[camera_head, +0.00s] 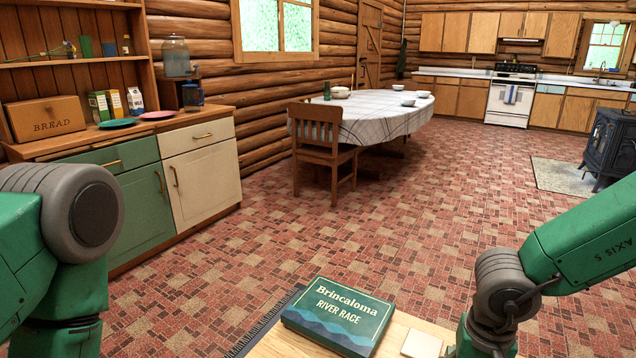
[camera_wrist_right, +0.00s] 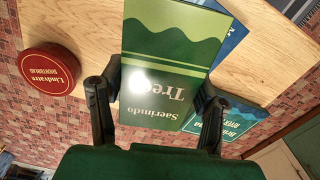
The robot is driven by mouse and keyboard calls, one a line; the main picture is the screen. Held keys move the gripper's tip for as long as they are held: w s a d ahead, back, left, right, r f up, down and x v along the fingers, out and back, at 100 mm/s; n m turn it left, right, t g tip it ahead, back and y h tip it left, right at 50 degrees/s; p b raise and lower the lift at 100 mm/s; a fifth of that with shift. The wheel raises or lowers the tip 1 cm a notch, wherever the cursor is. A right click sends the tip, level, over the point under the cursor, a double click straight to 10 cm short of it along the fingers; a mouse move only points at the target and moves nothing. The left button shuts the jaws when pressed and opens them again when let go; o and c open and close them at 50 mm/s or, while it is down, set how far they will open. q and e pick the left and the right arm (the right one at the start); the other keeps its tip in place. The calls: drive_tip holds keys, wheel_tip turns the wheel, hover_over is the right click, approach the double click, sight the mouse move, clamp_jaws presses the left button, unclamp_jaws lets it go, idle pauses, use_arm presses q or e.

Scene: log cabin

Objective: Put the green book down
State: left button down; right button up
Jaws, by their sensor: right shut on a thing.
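A green book (camera_wrist_right: 165,75) with wavy lighter green bands and the words "Saerindo Tre…" is between the fingers of my right gripper (camera_wrist_right: 158,82) in the right wrist view. The gripper is shut on it, with one finger at each side edge. The book is over a wooden tabletop (camera_wrist_right: 95,25); I cannot tell whether it touches the top. In the head view the right gripper and this book are out of sight below the frame. My left arm shows at the left, but its gripper is out of view.
A dark green "Brincaloma River Race" box (camera_head: 338,317) lies on the table (camera_head: 285,345), beside a pale square (camera_head: 421,344). A red shortbread tin (camera_wrist_right: 50,71) stands near the table edge. A blue item (camera_wrist_right: 229,40) lies partly hidden behind the held book. Bare wood shows between tin and book.

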drive_tip(key=s+r+n, duration=0.1)
drive_tip(key=n, duration=0.1)
drive_tip(key=s+a+r+n+p, duration=0.1)
drive_tip(key=n, duration=0.1)
drive_tip(key=shift+r, duration=0.15)
drive_tip(key=shift+d, duration=0.1)
drive_tip(key=w+d+f+m+b, duration=0.1)
drive_tip(key=d+f+m+b, duration=0.1)
drive_tip(key=f, duration=0.4)
drive_tip(key=w+d+f+m+b, duration=0.1)
drive_tip(key=d+f+m+b, duration=0.1)
drive_tip(key=d+f, duration=0.3)
drive_tip(key=w+d+f+m+b, duration=0.2)
drive_tip(key=d+f+b, duration=0.1)
drive_tip(key=f, duration=0.5)
drive_tip(key=shift+d+f+b, duration=0.2)
drive_tip(key=shift+f+b, duration=0.2)
drive_tip(key=shift+b, duration=0.35)
wheel_tip(320, 180, down, 4)
drive_tip(key=shift+f+b, duration=0.1)
drive_tip(key=shift+b, duration=0.95)
drive_tip(key=o, duration=1.3)
drive_tip(key=shift+f, duration=0.1)
